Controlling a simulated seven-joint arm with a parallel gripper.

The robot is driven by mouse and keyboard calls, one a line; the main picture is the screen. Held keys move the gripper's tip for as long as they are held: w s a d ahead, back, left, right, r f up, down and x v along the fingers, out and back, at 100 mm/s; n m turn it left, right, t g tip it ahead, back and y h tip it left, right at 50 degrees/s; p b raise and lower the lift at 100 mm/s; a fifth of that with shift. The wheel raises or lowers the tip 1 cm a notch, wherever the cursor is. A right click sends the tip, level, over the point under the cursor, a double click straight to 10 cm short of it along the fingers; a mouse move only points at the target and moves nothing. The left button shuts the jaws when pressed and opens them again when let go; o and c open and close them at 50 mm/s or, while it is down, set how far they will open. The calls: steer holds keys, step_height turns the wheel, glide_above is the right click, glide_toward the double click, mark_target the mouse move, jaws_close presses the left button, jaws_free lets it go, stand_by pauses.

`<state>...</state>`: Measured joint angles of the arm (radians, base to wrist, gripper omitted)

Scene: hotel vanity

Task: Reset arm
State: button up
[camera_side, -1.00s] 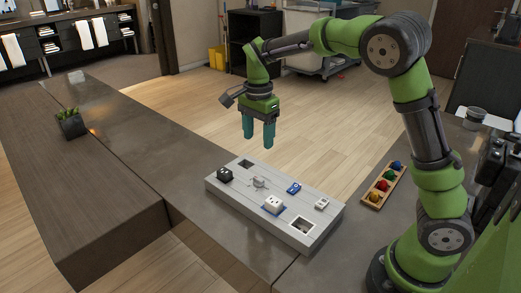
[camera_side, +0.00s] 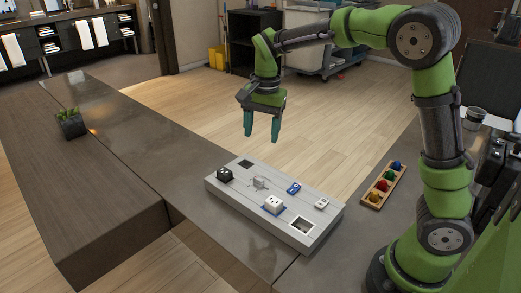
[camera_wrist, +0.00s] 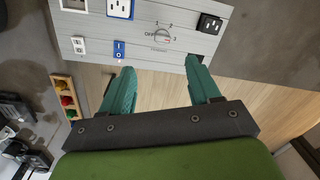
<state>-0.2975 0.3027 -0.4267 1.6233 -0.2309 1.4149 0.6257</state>
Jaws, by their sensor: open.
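My gripper (camera_side: 262,127) is green with two teal fingers. It is open and empty, held in the air above and behind the white-grey panel board (camera_side: 236,203) in the side view. In the wrist view, my gripper (camera_wrist: 158,80) has its fingers spread apart, with the panel board (camera_wrist: 92,32) beyond them. The board carries a rotary knob (camera_side: 259,182), a black socket (camera_side: 225,174), a blue switch (camera_side: 294,188), a white outlet (camera_side: 273,204), a small white switch (camera_side: 322,203) and a square opening (camera_side: 302,225). The fingers touch nothing that I can see.
A wooden tray (camera_side: 370,203) with several coloured balls lies right of the board. A potted plant (camera_side: 71,123) stands far left on the counter (camera_side: 130,130).

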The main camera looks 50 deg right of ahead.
steer(key=s+a+r+n+t, duration=0.1)
steer(key=s+n+t, duration=0.1)
steer(key=s, duration=0.4)
steer(key=s+a+r+n+t+y, duration=0.1)
steer(key=s+a+r+n+t, duration=0.1)
steer(key=s+n, duration=0.2)
steer(key=s+a+r+n+t, duration=0.1)
steer(key=s+n+t, duration=0.1)
steer(key=s, duration=0.7)
steer(key=shift+a+r+n+t+y, duration=0.15)
steer(key=shift+a+n+t+y, duration=0.2)
steer(key=shift+n, duration=0.55)
